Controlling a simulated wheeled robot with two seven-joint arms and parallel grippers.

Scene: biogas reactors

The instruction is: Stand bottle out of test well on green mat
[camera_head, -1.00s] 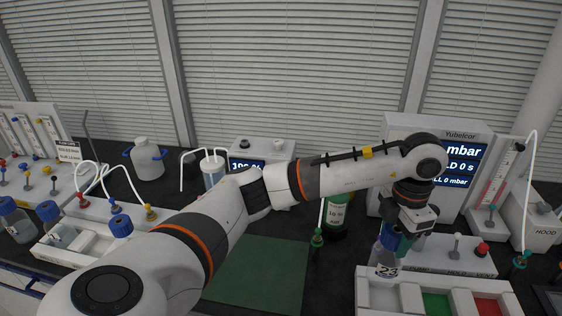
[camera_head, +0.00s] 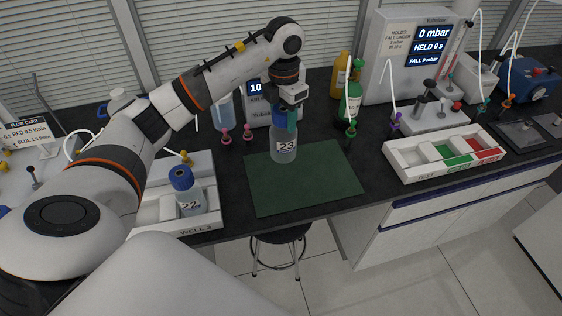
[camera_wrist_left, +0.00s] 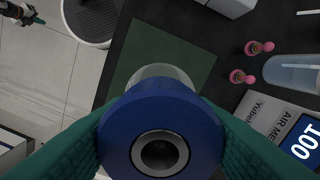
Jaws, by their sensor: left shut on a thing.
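The bottle labelled 23 (camera_head: 284,148) is clear with a blue cap. My left gripper (camera_head: 287,117) is shut on it near the cap and holds it upright at the back edge of the green mat (camera_head: 303,185). Whether its base touches the mat cannot be told. In the left wrist view the blue cap (camera_wrist_left: 160,130) fills the middle between the two green fingers, with the mat (camera_wrist_left: 185,45) beyond the bottle. The test tray (camera_head: 402,165), with white, green and red compartments, stands to the right of the mat. My right gripper is not in the head view.
A bottle labelled 22 (camera_head: 188,195) stands in a white tray left of the mat. Pink-topped fittings (camera_head: 247,133) and a green bottle (camera_head: 350,105) stand behind the mat. A stool (camera_head: 280,237) is below the bench's front edge. Most of the mat is clear.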

